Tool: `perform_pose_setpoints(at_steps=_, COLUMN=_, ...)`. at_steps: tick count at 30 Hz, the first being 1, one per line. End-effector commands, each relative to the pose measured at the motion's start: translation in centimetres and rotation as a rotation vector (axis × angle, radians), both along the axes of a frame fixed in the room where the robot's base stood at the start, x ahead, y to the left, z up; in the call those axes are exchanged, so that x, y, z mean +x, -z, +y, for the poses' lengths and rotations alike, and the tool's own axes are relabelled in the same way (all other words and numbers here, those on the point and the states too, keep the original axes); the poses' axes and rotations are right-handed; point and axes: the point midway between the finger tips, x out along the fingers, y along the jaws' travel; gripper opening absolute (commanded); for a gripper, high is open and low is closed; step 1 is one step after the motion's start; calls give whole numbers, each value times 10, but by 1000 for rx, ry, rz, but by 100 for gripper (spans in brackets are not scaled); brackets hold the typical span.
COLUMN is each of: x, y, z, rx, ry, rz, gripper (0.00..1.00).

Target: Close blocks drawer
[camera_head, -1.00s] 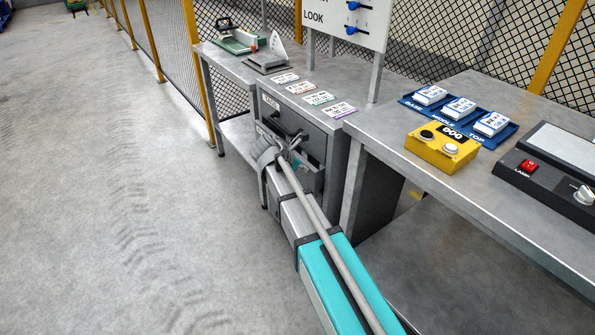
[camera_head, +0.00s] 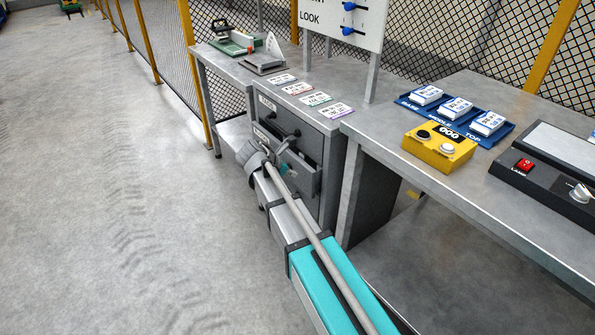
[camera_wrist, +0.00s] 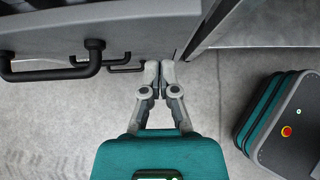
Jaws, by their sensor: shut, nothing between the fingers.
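The grey drawer cabinet (camera_head: 331,150) stands between the two benches. Its upper drawer (camera_head: 283,119) looks shut and has a dark handle. The lower drawer (camera_head: 307,177), which I take as the blocks drawer, seems to stand out a little, with a dark gap above its front. My arm partly hides it. My gripper (camera_head: 284,160) is in front of this drawer; I cannot tell whether it touches. In the wrist view, my gripper (camera_wrist: 160,66) is shut and empty, right of the black handles (camera_wrist: 90,60) and beside the cabinet's edge.
A right-hand bench (camera_head: 400,160) holds a blue tray (camera_head: 467,127), a yellow button box (camera_head: 440,148) and a dark lamp panel (camera_head: 545,178). Coloured cards (camera_head: 315,99) lie on the cabinet top. Open concrete floor (camera_head: 110,200) lies to the left, with a mesh fence behind.

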Motion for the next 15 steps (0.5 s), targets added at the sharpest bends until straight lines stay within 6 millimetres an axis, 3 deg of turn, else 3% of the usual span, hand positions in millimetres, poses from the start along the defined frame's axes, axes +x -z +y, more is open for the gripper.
perform_pose_setpoints(at_steps=15, x=-25, y=-45, z=38, rx=0, ry=1, rz=0, gripper=0)
